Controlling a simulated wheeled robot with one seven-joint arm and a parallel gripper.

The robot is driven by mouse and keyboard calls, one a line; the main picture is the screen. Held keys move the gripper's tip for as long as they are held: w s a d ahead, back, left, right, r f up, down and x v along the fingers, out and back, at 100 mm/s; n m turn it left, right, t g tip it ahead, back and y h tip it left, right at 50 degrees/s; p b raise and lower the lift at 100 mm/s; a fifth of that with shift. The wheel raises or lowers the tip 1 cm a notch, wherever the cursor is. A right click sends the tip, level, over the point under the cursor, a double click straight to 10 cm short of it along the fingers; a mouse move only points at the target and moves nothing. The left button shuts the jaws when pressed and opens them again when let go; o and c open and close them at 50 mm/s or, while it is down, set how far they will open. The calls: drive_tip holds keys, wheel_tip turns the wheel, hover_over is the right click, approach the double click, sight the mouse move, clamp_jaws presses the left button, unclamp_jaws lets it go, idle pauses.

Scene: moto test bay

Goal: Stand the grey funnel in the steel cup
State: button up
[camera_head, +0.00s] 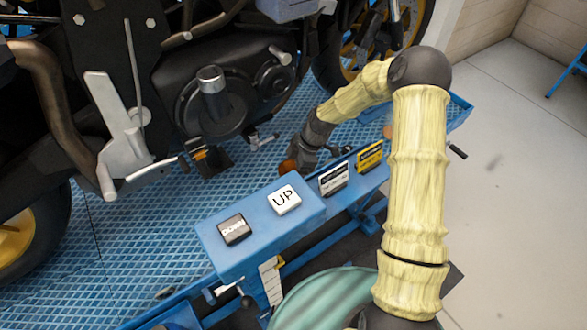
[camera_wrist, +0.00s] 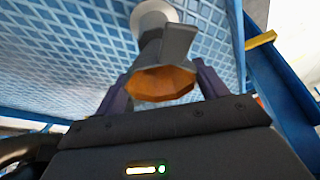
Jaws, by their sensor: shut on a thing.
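In the wrist view my gripper (camera_wrist: 163,84) is shut on a grey piece with an orange-brown, faceted open mouth, which I take to be the funnel (camera_wrist: 176,42). Its mouth faces the camera and a grey tab stands out on its far side. Beyond it is a pale round thing (camera_wrist: 153,14), partly covered; I cannot tell whether this is the steel cup or whether the two touch. In the head view my gripper (camera_head: 304,156) is low over the blue platform, and only an orange-brown bit of the funnel (camera_head: 288,166) shows there.
The blue diamond-patterned platform (camera_head: 110,232) carries a motorcycle (camera_head: 160,80), close to the left of my arm. A blue control box (camera_head: 250,250) with DOWN and UP buttons stands in front. Black and yellow labelled blocks (camera_head: 334,178) line the platform edge. Clear floor lies right.

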drive_tip(key=o, duration=1)
drive_tip(key=shift+o, duration=0.2)
drive_tip(key=shift+r, duration=0.15)
drive_tip(key=b+v, duration=0.1)
drive_tip(key=v, duration=1.6)
drive_tip(key=shift+d, duration=0.15)
drive_tip(key=shift+r, duration=0.15)
wheel_tip(320, 180, up, 10)
drive_tip(key=p, duration=1)
